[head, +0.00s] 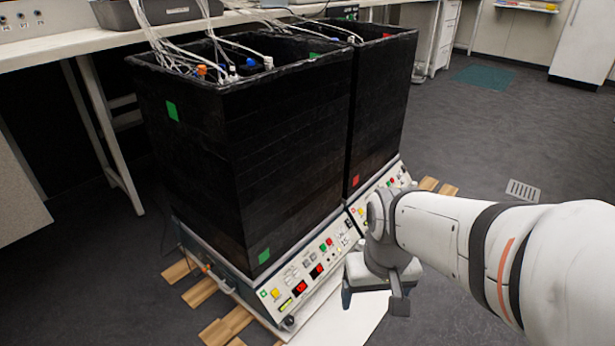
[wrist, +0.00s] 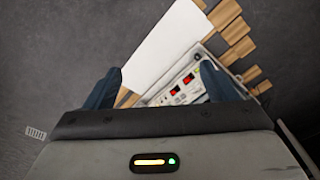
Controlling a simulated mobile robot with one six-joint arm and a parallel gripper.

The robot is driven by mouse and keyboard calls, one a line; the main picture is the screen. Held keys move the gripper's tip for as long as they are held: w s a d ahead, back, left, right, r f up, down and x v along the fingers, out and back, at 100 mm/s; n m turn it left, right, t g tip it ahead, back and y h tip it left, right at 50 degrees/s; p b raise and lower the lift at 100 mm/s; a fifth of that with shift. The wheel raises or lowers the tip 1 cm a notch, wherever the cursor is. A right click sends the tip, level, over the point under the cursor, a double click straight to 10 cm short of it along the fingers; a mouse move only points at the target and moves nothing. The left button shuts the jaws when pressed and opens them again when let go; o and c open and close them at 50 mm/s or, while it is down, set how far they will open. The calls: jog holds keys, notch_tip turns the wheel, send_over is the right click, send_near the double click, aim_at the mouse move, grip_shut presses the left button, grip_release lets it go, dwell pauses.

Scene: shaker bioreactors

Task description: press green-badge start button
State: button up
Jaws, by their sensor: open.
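The green-badged shaker (head: 240,150) is the nearer, left black box, with green squares on its wall. Its sloped control panel (head: 290,268) runs along the front foot, with red displays, a yellow button and small green and red buttons (head: 325,245). Which one is start is too small to read. My gripper (head: 374,298) is open and empty, in front of the panel's right part in the head view and apart from it. The wrist view shows the open fingers (wrist: 158,82) with a panel with red displays (wrist: 180,88) between and beyond them, partly hidden by the right finger.
A red-badged shaker (head: 382,110) stands directly right of the green one. Wooden slats (head: 228,325) show under the shakers. A bench (head: 90,42) is behind.

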grip_shut()
dwell(0.7)
dwell(0.6)
